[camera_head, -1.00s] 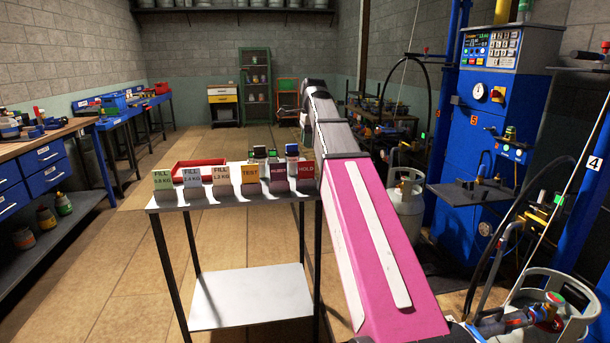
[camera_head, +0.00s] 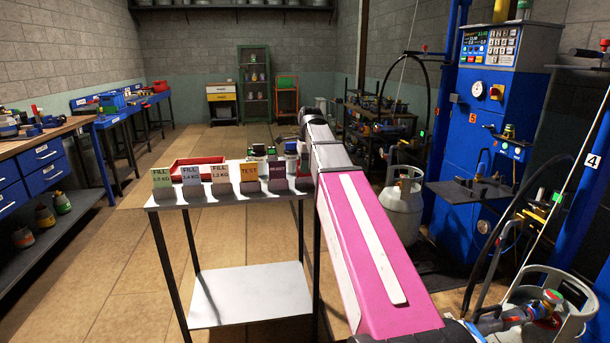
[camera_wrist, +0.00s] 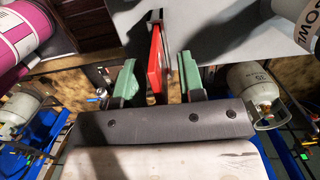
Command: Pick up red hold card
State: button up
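The red hold card (camera_wrist: 156,62) shows edge-on in the wrist view, as a narrow upright red strip at the grey table's edge. My gripper (camera_wrist: 157,82) is open, with one green fingertip on each side of the card. Gaps show between the card and both fingertips, so it is not clamped. In the head view my pink arm covers the card's place at the right end of the card row, and my fingers are hidden behind it.
On the small grey table (camera_head: 225,199), the purple card (camera_head: 277,176), the yellow test card (camera_head: 249,177) and several fill cards stand left of my arm. A red tray (camera_head: 197,167) and small bottles (camera_head: 291,155) are behind them. A gas cylinder (camera_head: 402,208) stands right.

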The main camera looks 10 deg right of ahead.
grip_shut()
jog(key=shift+r, duration=0.1)
